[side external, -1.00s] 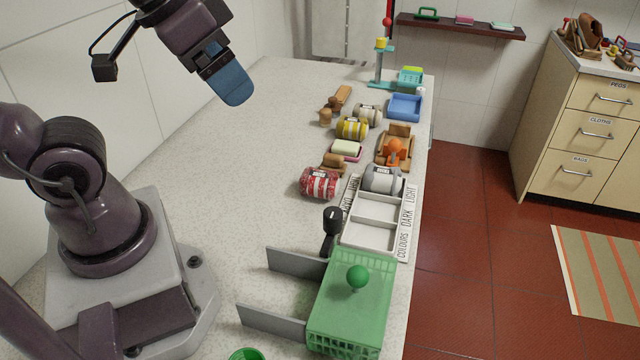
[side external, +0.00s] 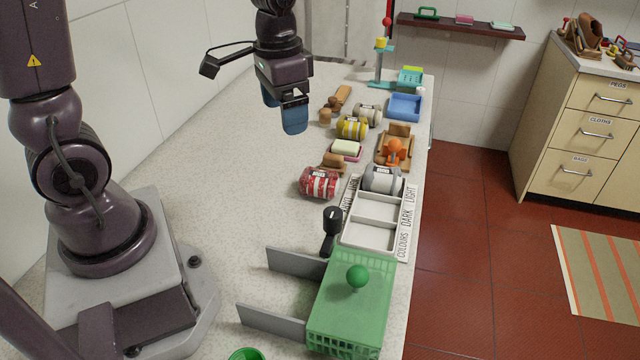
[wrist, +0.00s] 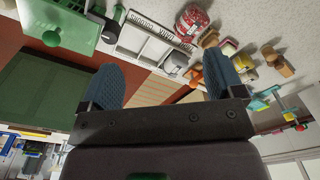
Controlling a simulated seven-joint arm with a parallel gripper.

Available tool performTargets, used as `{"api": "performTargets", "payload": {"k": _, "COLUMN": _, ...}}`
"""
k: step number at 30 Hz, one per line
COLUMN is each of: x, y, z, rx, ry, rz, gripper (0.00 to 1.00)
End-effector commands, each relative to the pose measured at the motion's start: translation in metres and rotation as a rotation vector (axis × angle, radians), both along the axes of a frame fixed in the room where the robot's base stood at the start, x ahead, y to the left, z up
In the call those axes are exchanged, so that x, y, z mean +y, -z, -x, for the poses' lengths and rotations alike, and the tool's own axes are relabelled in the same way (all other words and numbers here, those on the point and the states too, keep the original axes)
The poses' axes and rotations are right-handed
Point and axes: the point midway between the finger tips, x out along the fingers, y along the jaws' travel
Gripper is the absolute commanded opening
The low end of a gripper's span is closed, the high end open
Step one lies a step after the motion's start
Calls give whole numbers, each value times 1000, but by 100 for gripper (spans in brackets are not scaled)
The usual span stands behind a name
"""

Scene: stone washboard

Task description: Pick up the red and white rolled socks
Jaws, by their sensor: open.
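The red and white rolled socks (side external: 319,183) lie on the speckled counter, left of the grey rolled socks (side external: 382,179) and just beyond the divided white tray. They also show at the top of the wrist view (wrist: 192,20). My gripper (side external: 284,112) is open and empty, with blue fingers, high above the counter, beyond and left of the red and white socks in the side view. In the wrist view its two fingers (wrist: 161,85) are spread wide with nothing between them. The yellow striped socks (side external: 352,127) and pale striped socks (side external: 368,115) lie farther back.
A wooden brush (side external: 334,162) and a soap in a pink dish (side external: 346,150) lie close behind the red and white socks. The white tray (side external: 350,236), a black-handled thing (side external: 331,230) and a green basket (side external: 345,310) stand nearer. The counter to the left is clear.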

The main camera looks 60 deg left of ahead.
Motion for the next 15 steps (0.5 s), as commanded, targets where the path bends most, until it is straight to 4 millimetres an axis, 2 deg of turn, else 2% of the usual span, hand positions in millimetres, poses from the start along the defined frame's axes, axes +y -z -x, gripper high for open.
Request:
{"api": "performTargets", "payload": {"k": 1, "x": 9, "y": 18, "z": -11, "rx": 38, "ry": 35, "rz": 8, "gripper": 87}}
{"api": "performTargets", "payload": {"k": 9, "x": 46, "y": 99, "z": -60, "rx": 118, "ry": 325, "rz": 49, "gripper": 87}}
{"api": "performTargets", "payload": {"k": 12, "x": 55, "y": 119, "z": -78, "rx": 104, "ry": 471, "rz": 48, "gripper": 87}}
{"api": "performTargets", "payload": {"k": 15, "x": 59, "y": 114, "z": -96, "rx": 59, "ry": 602, "rz": 20, "gripper": 87}}
